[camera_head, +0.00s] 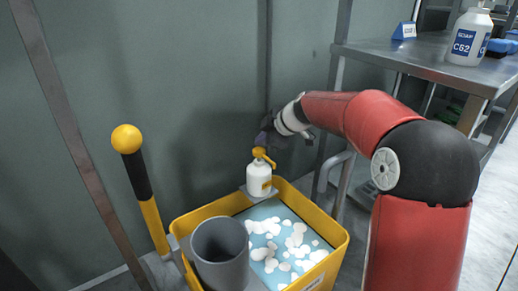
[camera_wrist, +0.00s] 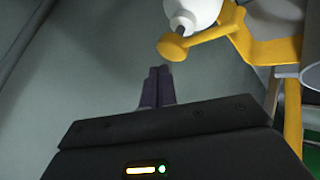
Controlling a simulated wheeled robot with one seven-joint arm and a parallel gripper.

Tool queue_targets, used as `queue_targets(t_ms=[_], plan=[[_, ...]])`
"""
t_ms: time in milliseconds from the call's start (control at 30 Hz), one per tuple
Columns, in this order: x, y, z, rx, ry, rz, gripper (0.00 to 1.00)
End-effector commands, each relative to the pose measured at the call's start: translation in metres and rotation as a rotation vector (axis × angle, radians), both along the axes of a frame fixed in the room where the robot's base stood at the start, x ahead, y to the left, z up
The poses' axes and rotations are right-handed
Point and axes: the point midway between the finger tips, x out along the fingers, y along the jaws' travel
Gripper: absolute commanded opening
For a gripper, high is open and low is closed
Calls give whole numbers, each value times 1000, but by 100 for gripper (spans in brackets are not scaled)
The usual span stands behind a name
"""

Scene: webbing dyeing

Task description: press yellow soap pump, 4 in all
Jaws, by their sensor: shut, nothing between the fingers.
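The soap pump is a white bottle (camera_head: 259,181) with a yellow pump head (camera_head: 263,156), standing upright at the back edge of a yellow tub (camera_head: 338,240). My gripper (camera_head: 266,138) is dark and shut, just above and beside the pump head. In the wrist view my shut fingers (camera_wrist: 158,72) point up toward the yellow pump head (camera_wrist: 172,47), with a small gap seeming to show between them. The white bottle (camera_wrist: 193,12) is partly cut off at the top of that view. Whether the fingers touch the pump cannot be told from the head view.
The tub holds blue liquid with white foam (camera_head: 290,240) and a grey cylinder (camera_head: 221,250). A yellow-knobbed lever (camera_head: 127,139) stands at the left. A grey wall (camera_head: 200,80) is close behind. A metal table (camera_head: 440,62) at the right bears a white C62 bottle (camera_head: 468,38).

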Motion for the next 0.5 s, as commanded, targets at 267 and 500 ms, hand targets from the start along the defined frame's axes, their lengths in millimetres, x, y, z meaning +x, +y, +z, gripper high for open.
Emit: queue_targets(t_ms=[267, 500], plan=[[0, 0, 6, 0, -2, 1, 0], [0, 0, 29, -1, -3, 0, 0]])
